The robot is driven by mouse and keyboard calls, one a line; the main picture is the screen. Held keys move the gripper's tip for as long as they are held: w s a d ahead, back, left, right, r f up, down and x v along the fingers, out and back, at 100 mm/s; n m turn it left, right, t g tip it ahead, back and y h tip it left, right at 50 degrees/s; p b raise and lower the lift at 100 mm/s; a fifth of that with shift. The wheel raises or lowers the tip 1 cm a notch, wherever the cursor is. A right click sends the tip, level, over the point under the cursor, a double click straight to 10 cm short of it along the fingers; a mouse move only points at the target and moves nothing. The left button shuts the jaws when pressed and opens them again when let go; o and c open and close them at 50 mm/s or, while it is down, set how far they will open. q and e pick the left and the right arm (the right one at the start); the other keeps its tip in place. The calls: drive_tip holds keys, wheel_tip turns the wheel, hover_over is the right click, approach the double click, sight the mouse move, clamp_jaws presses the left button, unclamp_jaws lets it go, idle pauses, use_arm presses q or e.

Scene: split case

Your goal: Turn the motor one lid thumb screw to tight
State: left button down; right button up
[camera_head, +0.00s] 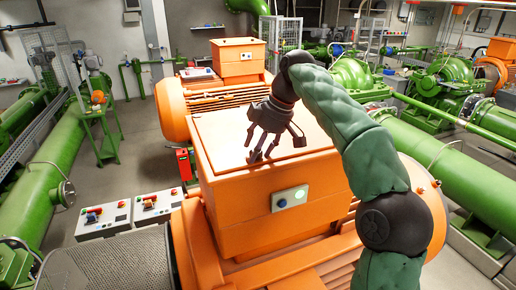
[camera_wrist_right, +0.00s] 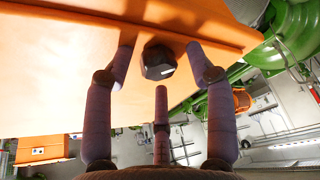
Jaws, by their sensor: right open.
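The motor one lid (camera_head: 215,125) is the orange top of the terminal box in the middle of the head view. The lid thumb screw (camera_wrist_right: 158,62) is a dark faceted knob with a pale mark, seen on the orange surface in the wrist view. My right gripper (camera_head: 259,155) points down at the lid. In the wrist view its fingers (camera_wrist_right: 160,80) are spread around the knob, with visible gaps beside it. I cannot tell the screw apart behind the fingers in the head view. My left gripper is not in view.
A panel with a pale green round light (camera_head: 290,198) is on the box front. Another orange motor box (camera_head: 238,62) stands behind. Control boxes with knobs (camera_head: 103,216) sit at the lower left. Green pipes (camera_head: 68,150) run along both sides.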

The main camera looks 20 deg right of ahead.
drive_tip(key=c, duration=1.1)
